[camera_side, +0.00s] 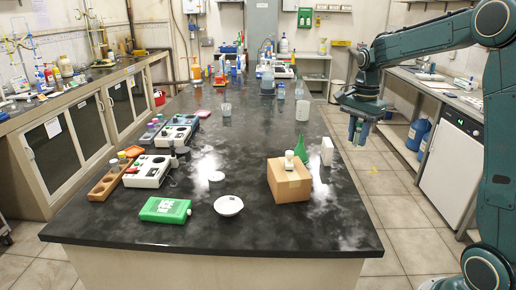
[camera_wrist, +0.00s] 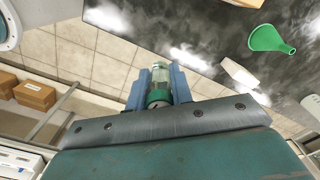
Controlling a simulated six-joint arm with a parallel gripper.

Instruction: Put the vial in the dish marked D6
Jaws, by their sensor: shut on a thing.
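My gripper (camera_side: 358,134) hangs in the air beyond the right edge of the black bench, over the floor. In the wrist view my gripper (camera_wrist: 158,72) has its two blue fingers shut on a clear glass vial (camera_wrist: 157,75) with a green cap. The vial cannot be made out in the side view. A small white dish (camera_side: 228,206) lies near the front of the bench, left of the cardboard box. A flatter white round piece (camera_side: 216,176) lies behind it. I cannot read a D6 mark on either.
A cardboard box (camera_side: 289,184) with a small white-capped item on top stands front right. A green funnel (camera_side: 300,150) and a white block (camera_side: 327,151) stand behind it. A green case (camera_side: 165,210) and several instruments line the left. The bench around the dish is clear.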

